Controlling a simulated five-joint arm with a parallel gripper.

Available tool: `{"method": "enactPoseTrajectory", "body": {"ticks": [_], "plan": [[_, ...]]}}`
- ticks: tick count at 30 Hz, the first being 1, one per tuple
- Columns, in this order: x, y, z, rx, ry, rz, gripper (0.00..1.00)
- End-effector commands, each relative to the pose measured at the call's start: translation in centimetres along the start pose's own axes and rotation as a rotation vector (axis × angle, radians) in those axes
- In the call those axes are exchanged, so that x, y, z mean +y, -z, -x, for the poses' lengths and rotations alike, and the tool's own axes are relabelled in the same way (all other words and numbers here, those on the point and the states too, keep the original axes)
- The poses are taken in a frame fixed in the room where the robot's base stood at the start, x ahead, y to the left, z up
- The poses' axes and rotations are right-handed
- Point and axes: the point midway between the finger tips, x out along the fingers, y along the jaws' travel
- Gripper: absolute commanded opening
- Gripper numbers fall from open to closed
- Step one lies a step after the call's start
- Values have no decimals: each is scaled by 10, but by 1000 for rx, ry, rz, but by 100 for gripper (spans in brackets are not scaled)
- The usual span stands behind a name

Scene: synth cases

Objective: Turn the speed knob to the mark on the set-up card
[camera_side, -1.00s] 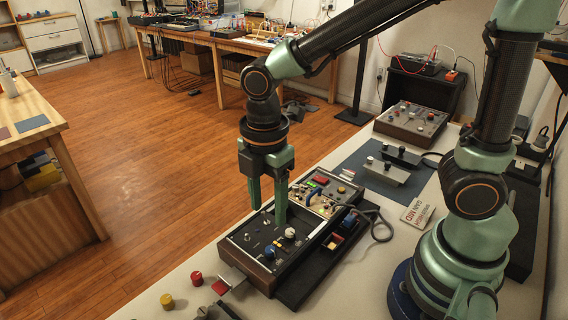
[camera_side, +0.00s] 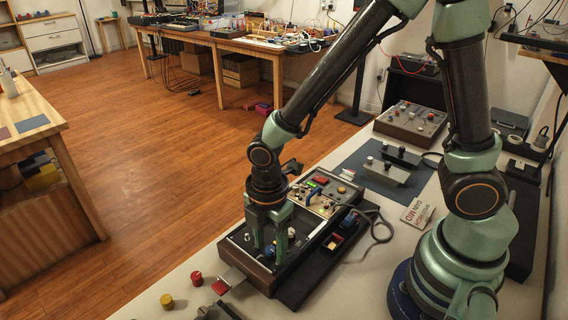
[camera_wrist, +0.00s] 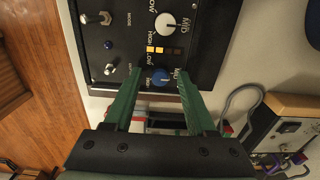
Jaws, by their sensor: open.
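The control panel (camera_side: 238,262) is a dark-faced box on the bench with a white knob (camera_wrist: 165,22) and a blue knob (camera_wrist: 161,77). Words such as LOW, MID and HIGH surround the knobs. I cannot read which knob is named speed. My gripper (camera_wrist: 160,80) is open, pointing down at the panel, with its green fingers on either side of the blue knob; contact is not clear. It also shows low over the panel in the side view (camera_side: 269,249). The set-up card (camera_side: 418,213) lies right of the panel; I read GAIN MID, the other line is unclear.
A switch (camera_wrist: 95,18) and another toggle lie left of the knobs. A raised section with buttons (camera_side: 318,181) adjoins the panel behind. A small bin (camera_side: 333,241) stands on its right. Yellow (camera_side: 166,300) and red (camera_side: 196,278) knobs lie in front.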

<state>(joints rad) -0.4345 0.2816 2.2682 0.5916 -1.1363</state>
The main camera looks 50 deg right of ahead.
Motion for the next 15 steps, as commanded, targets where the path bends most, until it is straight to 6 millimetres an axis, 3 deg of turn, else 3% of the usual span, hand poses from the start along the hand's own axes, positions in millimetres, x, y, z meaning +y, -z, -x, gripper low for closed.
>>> {"method": "enactPoseTrajectory", "body": {"ticks": [1, 2, 3, 6, 15], "plan": [[0, 0, 0, 0, 0, 0, 57], [0, 0, 0, 0, 0, 0, 49], [0, 0, 0, 0, 0, 0, 34], [0, 0, 0, 0, 0, 0, 0], [0, 0, 1, 0, 0, -17, 0]]}}
